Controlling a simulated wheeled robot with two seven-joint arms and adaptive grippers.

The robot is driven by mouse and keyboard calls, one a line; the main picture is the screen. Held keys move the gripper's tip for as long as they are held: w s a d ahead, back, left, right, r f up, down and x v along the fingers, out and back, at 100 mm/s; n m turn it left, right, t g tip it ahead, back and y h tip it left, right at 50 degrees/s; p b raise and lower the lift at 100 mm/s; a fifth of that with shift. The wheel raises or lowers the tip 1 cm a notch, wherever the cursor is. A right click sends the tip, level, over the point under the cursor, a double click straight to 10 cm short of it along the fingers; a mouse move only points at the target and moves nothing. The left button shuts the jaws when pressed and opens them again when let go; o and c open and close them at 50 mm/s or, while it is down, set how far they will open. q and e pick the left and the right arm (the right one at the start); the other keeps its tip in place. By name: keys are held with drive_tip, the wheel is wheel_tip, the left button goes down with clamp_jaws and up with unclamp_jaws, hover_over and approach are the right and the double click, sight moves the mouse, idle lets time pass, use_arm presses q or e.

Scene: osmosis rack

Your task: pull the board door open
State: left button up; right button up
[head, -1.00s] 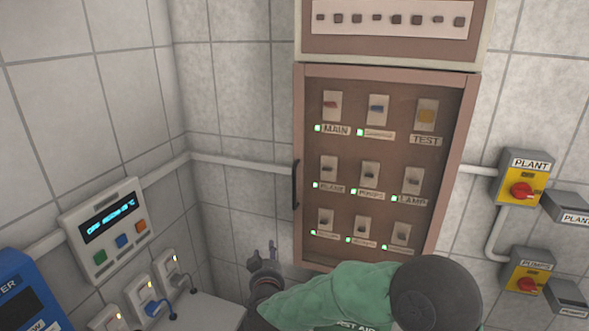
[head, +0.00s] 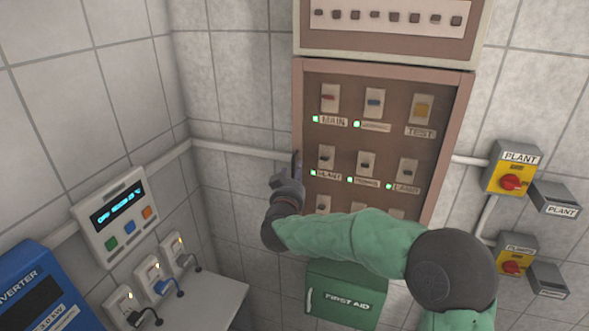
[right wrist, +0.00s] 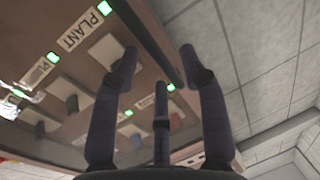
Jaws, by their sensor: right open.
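The board door (head: 385,72) is a brown-framed panel on the tiled wall, with labelled switches showing within its frame. It looks shut. Its dark upright handle (head: 296,162) is on the left edge, partly hidden by my right gripper (head: 287,176). The right gripper is open at the handle's lower part. In the right wrist view the handle (right wrist: 165,42) runs as a dark bar between the spread fingertips of the gripper (right wrist: 157,65). I cannot tell whether any finger touches it. My right arm covers the lower switches. My left gripper is not in view.
A green first aid box (head: 345,298) is below the board. Yellow PLANT (head: 512,168) and pumps (head: 516,256) switches are at right. A display panel (head: 118,218), plugged sockets and a blue inverter (head: 40,292) are at left. A pipe (head: 240,149) runs along the wall.

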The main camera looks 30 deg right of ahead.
drive_tip(key=shift+x, duration=1.25)
clamp_jaws()
drive_tip(key=shift+s+a, duration=0.1)
